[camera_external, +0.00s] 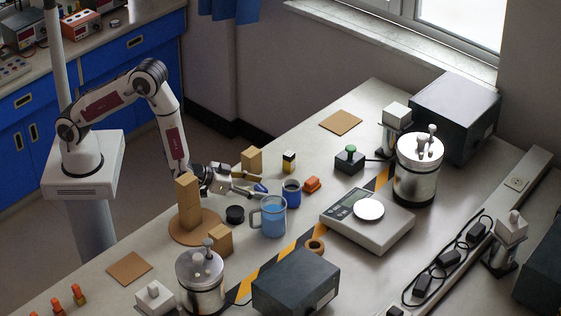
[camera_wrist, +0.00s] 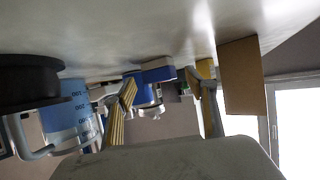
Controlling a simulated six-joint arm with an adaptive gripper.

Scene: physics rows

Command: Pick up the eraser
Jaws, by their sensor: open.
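The eraser looks like a small blue block with a pale side. It lies on the table just at my fingertips in the external view (camera_external: 261,188), and it shows in the wrist view (camera_wrist: 158,73) against the table surface, which is at the top of that picture. My gripper (camera_external: 254,184) is low over the table and open. In the wrist view, the two fingers of my gripper (camera_wrist: 164,88) stand apart with yellow pads, and the eraser appears in the gap, a little beyond the tips. I cannot tell whether any finger touches it.
A wooden block (camera_external: 251,160) stands close to one finger. A black round lid (camera_external: 235,214), a clear blue jug (camera_external: 273,217) and a dark blue mug (camera_external: 291,193) are close by. A tall wooden block (camera_external: 188,203) stands near my wrist. An orange piece (camera_external: 312,184) lies beyond.

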